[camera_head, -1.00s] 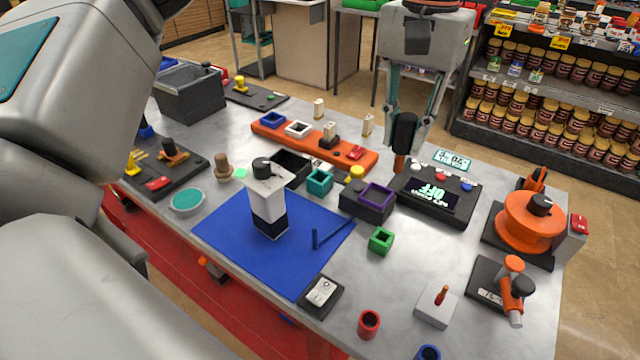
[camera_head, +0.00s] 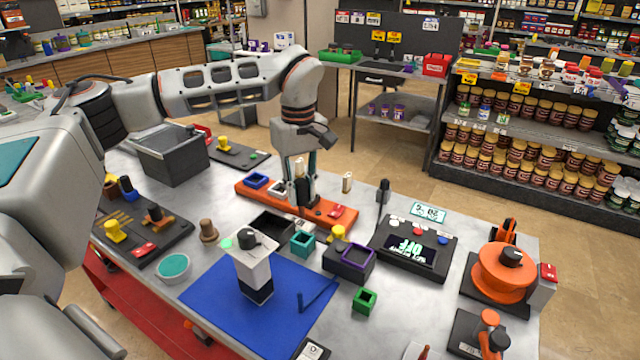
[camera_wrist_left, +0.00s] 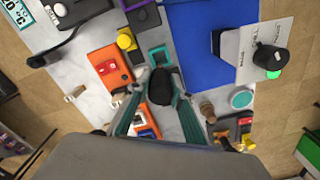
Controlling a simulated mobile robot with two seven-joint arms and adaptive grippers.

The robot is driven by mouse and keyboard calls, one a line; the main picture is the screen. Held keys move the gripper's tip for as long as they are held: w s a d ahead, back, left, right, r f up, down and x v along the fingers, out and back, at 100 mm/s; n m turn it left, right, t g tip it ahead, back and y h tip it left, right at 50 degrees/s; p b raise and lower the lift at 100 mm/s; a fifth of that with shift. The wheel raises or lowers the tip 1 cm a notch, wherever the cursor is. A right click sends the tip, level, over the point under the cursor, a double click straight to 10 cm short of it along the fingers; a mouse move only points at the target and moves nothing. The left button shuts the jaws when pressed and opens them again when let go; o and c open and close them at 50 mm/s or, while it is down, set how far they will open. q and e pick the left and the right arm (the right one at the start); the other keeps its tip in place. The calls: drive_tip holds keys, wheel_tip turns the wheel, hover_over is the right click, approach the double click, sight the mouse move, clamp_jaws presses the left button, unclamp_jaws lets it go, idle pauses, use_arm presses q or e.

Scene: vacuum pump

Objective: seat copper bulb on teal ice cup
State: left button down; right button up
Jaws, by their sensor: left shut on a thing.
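My left gripper (camera_head: 303,196) is above the orange tray and closed around a black body, taken as the copper bulb (camera_wrist_left: 164,84). Its copper end is hidden now. A small square teal cup (camera_head: 302,244), taken as the teal ice cup, stands on the table in front of the tray. In the left wrist view the teal cup (camera_wrist_left: 160,56) shows just past the held black body, partly overlapped in the picture. I cannot tell how high the body is above the table. My right gripper is not in view.
A white-and-black pillar (camera_head: 253,272) stands on the blue mat (camera_head: 215,298), near the cup. A purple-topped dark box (camera_head: 349,261) and yellow knob (camera_head: 338,233) are to its right. A round teal-filled bowl (camera_head: 174,267) is at left.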

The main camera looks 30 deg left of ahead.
sight(302, 216)
use_arm(q)
drive_tip(key=shift+f, duration=2.9)
drive_tip(key=shift+f, duration=2.45)
idle(0.3)
drive_tip(key=c, duration=1.7)
unclamp_jaws()
drive_tip(key=shift+r, duration=4.5)
